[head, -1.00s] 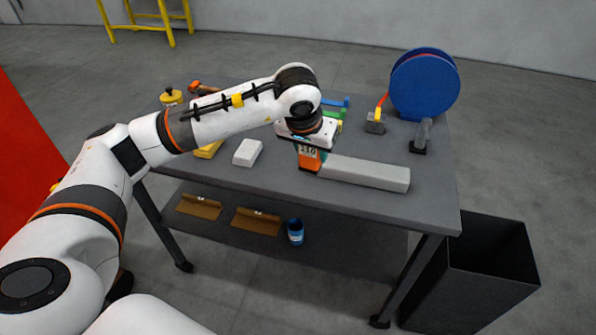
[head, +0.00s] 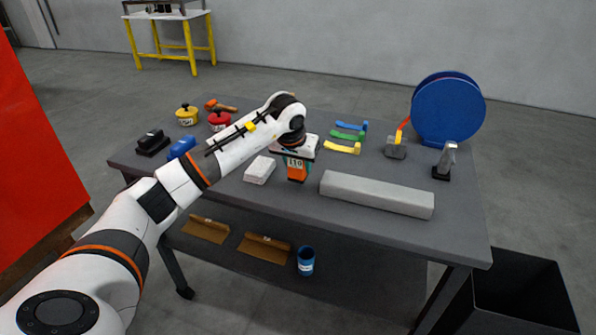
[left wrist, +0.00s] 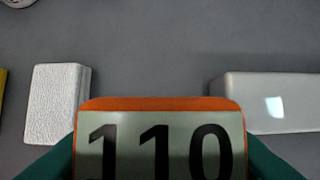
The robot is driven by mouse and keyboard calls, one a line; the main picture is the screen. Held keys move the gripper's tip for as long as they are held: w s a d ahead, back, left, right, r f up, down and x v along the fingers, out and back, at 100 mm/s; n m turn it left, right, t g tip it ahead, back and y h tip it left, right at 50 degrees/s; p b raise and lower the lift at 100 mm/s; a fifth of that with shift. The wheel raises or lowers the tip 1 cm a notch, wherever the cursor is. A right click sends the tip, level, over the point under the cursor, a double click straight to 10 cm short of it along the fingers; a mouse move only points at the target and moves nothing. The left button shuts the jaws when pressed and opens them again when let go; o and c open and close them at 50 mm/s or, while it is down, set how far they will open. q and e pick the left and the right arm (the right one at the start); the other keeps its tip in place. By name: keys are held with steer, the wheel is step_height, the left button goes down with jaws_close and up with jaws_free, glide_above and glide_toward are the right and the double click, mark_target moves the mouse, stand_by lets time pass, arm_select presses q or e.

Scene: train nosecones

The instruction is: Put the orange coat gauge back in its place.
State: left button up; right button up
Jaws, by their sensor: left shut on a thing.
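The orange coat gauge (head: 296,172) is in my left gripper (head: 296,160), above or on the grey table (head: 260,205); I cannot tell whether its foot touches the tabletop. Its display reads 110 and fills the lower middle of the left wrist view (left wrist: 160,150), with a green finger on each side. The gripper is shut on the gauge, between a white block (head: 260,169) on the left and a long pale grey bar (head: 375,193) on the right. My right gripper does not show.
A dark bin (head: 525,290) stands at the lower right.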

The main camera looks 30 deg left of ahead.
mark_target(298, 172)
arm_select(q)
steer(key=shift+f, duration=1.35)
steer(key=shift+f, duration=0.15)
steer(key=o, duration=1.1)
steer(key=shift+c, duration=0.2)
steer(key=shift+r, duration=0.45)
steer(key=v, duration=1.1)
steer(key=shift+s+r+b, duration=0.2)
steer(key=shift+b, duration=0.15)
steer(key=shift+d, duration=0.1)
